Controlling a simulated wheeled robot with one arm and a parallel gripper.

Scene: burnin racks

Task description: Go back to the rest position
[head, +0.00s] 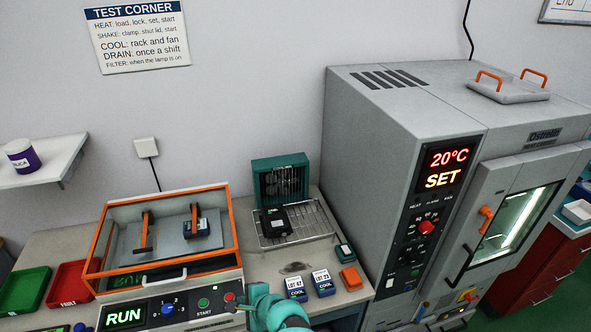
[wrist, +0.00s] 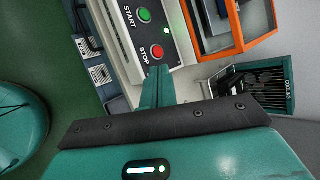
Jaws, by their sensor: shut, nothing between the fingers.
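My gripper (wrist: 157,78) is shut and empty in the wrist view. Its teal fingertips point at the shaker's front panel, close to the red STOP button (wrist: 157,51); I cannot tell whether they touch it. The green START button (wrist: 144,15) is beyond. In the head view, my teal gripper (head: 243,307) is at the bottom, just right of the shaker panel's STOP button (head: 229,296). The shaker (head: 165,285) is an orange-framed box with a clear front. Its display reads RUN (head: 124,316).
The large grey oven (head: 390,140) stands right, showing 20°C and SET. A wire rack (head: 312,222) with a black unit and a teal fan (head: 280,178) is behind my gripper. Two LOT blocks (head: 323,283) sit on the bench. Green (head: 25,290) and red (head: 70,287) trays are left.

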